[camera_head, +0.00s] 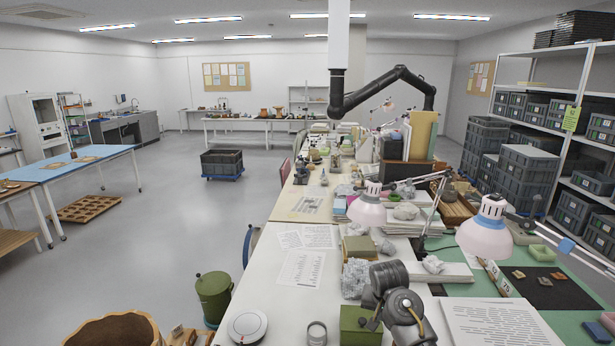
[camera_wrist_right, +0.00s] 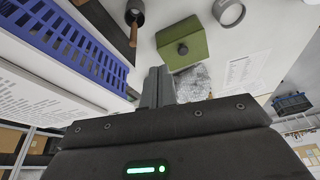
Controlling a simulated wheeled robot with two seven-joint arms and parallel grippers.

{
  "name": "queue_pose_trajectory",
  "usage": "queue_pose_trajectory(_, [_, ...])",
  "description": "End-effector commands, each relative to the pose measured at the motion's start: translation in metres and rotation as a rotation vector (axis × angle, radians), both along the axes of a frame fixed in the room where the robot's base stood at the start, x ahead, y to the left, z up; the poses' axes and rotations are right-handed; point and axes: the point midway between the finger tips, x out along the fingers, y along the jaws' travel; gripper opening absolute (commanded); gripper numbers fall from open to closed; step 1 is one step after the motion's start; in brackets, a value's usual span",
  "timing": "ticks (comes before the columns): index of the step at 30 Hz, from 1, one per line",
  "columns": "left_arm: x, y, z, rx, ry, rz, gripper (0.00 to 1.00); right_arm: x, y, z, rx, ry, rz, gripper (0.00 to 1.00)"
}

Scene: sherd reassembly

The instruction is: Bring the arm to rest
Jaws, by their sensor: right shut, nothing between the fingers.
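My right arm (camera_head: 405,308) reaches in at the bottom of the head view, over the front of the long white worktable (camera_head: 270,285). My right gripper shows best in the wrist view, where its two grey fingers (camera_wrist_right: 157,88) are shut together with nothing between them. They are near a green box with a knob (camera_wrist_right: 182,45), which also shows partly behind the arm in the head view (camera_head: 355,328). I cannot tell whether the fingers touch it. My left gripper is not in view. Small sherds (camera_head: 544,281) lie on a black mat (camera_head: 555,297) at the right.
Two pink-white lamps (camera_head: 367,210) (camera_head: 485,236) stand over the table. A white round device (camera_head: 247,325) and a ring-shaped jar (camera_head: 317,333) sit near the front edge. A blue basket (camera_wrist_right: 70,40) is close by in the wrist view. Printed sheets (camera_head: 302,268) lie beyond. Open floor is left.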

Motion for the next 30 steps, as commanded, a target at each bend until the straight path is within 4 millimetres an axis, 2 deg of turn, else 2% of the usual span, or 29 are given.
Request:
queue_pose_trajectory(8, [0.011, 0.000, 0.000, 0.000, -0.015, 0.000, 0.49, -0.046, -0.003, -0.045, 0.009, 0.015, 0.065, 0.00])
queue_pose_trajectory(14, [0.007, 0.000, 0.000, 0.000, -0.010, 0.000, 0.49, -0.105, -0.006, -0.085, 0.014, 0.023, 0.139, 0.00])
queue_pose_trajectory(17, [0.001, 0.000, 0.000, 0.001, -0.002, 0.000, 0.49, -0.151, -0.011, -0.107, 0.017, 0.028, 0.186, 0.00])
queue_pose_trajectory(19, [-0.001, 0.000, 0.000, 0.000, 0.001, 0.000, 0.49, -0.194, -0.015, -0.120, 0.016, 0.032, 0.230, 0.00])
queue_pose_trajectory(21, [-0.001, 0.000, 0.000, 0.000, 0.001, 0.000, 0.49, -0.238, -0.021, -0.128, 0.011, 0.032, 0.274, 0.00])
queue_pose_trajectory(24, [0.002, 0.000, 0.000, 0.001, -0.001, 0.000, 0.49, -0.287, -0.026, -0.130, 0.003, 0.031, 0.326, 0.00])
queue_pose_trajectory(30, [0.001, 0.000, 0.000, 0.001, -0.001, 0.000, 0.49, -0.354, -0.034, -0.122, -0.012, 0.031, 0.394, 0.00])
